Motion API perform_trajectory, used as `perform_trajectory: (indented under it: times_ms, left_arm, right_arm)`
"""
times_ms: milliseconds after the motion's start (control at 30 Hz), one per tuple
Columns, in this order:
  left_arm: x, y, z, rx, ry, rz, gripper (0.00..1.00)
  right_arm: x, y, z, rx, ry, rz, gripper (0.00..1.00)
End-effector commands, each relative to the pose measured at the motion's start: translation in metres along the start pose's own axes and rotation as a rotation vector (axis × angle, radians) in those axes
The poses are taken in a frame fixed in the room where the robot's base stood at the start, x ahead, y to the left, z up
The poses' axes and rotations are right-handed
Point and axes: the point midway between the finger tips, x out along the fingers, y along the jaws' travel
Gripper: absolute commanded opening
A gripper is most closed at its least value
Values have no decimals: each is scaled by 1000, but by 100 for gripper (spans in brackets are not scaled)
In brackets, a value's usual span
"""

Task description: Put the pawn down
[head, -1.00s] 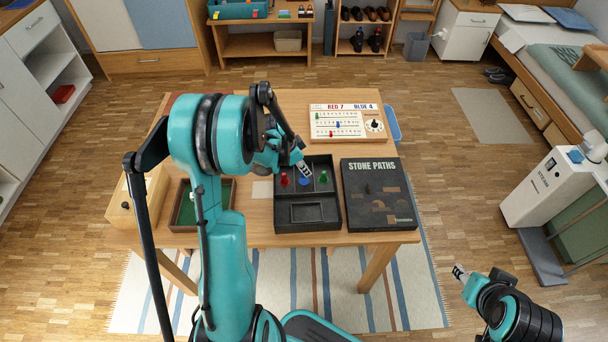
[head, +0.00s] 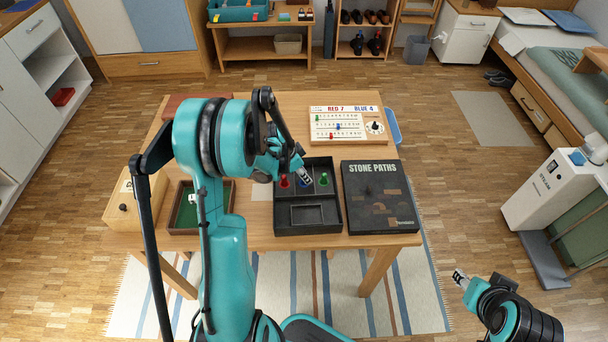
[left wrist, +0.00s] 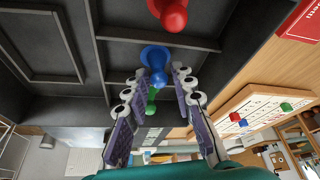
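The blue pawn (left wrist: 154,58) stands in the black compartment tray (head: 331,220), in the upper middle compartment. The left wrist view shows its base on the tray floor and its head between my left fingertips. My left gripper (left wrist: 160,72) is open around it, with a visible gap on the right finger's side. In the head view my left gripper (head: 304,175) is above the tray and mostly hides the blue pawn. The red pawn (head: 284,181) and the green pawn (head: 323,179) stand in the neighbouring compartments. My right gripper (head: 459,277) is away from the table, too small to read.
The Stone Paths box (head: 402,189) lies right of the tray. The score board (head: 318,131) is behind it. A green-lined tray (head: 217,218) and a wooden box (head: 128,216) stand left. Free tabletop (head: 275,118) shows behind the tray.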

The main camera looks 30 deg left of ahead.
Motion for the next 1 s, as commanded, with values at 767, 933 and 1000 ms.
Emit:
perform_trajectory:
  times_ms: [767, 933, 1000]
  left_arm:
    - [-129, 13, -9, -25, -5, -16, 25]
    - [-164, 64, -32, -125, -12, -83, 25]
    - [-179, 90, -39, -178, -4, -120, 25]
  right_arm:
    - [-36, 0, -26, 0, 0, 0, 40]
    - [-35, 0, -25, 0, 0, 0, 40]
    - [-35, 0, -25, 0, 0, 0, 40]
